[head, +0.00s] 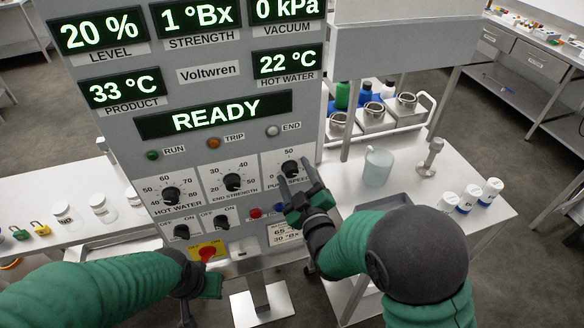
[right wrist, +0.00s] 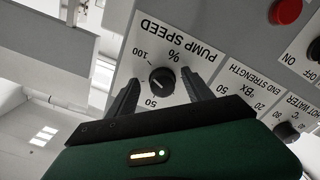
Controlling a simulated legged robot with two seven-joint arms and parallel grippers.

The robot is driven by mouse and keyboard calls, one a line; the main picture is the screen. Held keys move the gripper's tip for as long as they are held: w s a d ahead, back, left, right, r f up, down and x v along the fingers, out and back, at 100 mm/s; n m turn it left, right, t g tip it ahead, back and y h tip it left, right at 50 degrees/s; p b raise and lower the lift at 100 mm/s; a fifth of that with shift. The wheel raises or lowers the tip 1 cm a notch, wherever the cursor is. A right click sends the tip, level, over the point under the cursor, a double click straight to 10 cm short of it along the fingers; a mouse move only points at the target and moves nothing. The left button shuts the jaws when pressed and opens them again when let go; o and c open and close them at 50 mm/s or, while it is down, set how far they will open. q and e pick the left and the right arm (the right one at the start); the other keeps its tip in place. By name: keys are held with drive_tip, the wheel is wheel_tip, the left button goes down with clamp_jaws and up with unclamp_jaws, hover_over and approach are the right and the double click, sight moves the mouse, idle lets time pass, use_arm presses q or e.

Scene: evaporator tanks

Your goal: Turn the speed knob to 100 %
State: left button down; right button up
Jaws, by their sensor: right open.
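The pump speed knob (head: 289,168) is a black dial on a white plate at the right of the grey control panel. In the right wrist view the knob (right wrist: 161,80) shows with the marks 50 and 100 around it. I cannot tell its exact setting. My right gripper (head: 295,177) is open, its two fingers pointing at the panel on either side of the knob; contact is unclear. My left gripper (head: 207,285) hangs low in front of the panel near the red switch, its jaws not clear.
The end strength knob (head: 233,182) and hot water knob (head: 172,194) sit left on the panel (head: 190,130). A red emergency switch (head: 208,253) is below.

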drive_tip(key=shift+s+r, duration=0.1)
drive_tip(key=shift+s, duration=0.05)
drive_tip(key=shift+c, duration=1.1)
drive_tip(key=shift+a, duration=0.2)
drive_tip(key=c, duration=0.7)
clamp_jaws()
drive_tip(key=shift+f+m+b, duration=0.3)
drive_tip(key=shift+m+b, duration=0.3)
drive_tip(key=shift+b, duration=0.2)
drive_tip(key=shift+r, duration=0.25)
drive_tip(key=o, duration=0.9)
unclamp_jaws()
